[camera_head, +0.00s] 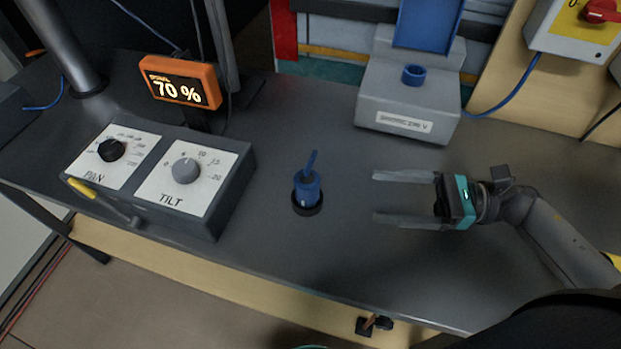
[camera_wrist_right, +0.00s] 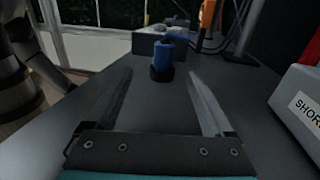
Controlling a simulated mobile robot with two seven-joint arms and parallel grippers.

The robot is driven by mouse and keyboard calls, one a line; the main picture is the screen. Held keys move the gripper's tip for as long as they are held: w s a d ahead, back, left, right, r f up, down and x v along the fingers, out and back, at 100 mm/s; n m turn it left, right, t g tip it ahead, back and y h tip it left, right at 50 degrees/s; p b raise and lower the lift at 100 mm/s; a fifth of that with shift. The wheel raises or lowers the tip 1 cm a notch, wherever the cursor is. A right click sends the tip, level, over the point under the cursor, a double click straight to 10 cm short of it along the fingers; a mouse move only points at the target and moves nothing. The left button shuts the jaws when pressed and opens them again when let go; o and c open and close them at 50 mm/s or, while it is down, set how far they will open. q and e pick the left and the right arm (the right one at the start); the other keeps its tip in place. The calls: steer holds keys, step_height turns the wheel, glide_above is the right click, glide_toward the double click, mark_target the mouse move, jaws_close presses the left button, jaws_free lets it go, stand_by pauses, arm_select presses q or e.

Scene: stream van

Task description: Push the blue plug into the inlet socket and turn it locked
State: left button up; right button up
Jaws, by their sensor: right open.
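The blue plug (camera_head: 307,188) stands upright in a dark ring on the grey bench, with a short blue stub on top. It also shows in the right wrist view (camera_wrist_right: 162,55), ahead of and between the fingers. The inlet socket (camera_head: 413,75) is a blue round opening on a grey labelled box (camera_head: 408,100), with a raised blue lid behind it. My right gripper (camera_head: 374,197) is open and empty, to the right of the plug, its fingers pointing at it with a gap between. My left gripper is not in view.
An orange display (camera_head: 181,82) reads 70 %. A switch box with a red knob (camera_head: 577,30) is at the back right. Bench around the plug is clear.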

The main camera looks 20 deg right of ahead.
mark_target(318, 186)
steer(key=x, duration=0.6)
steer(key=shift+w+a, duration=0.1)
steer(key=shift+a, duration=0.1)
steer(key=x, duration=0.4)
steer(key=shift+w+a+b, duration=0.15)
steer(key=shift+w+b, duration=0.15)
steer(key=shift+w, duration=0.2)
steer(key=shift+a, duration=0.2)
steer(key=shift+w+f, duration=0.1)
steer(key=shift+c, duration=0.2)
steer(key=c, duration=0.4)
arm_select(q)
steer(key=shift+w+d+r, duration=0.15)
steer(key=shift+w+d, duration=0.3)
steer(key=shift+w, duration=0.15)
arm_select(e)
jaws_close()
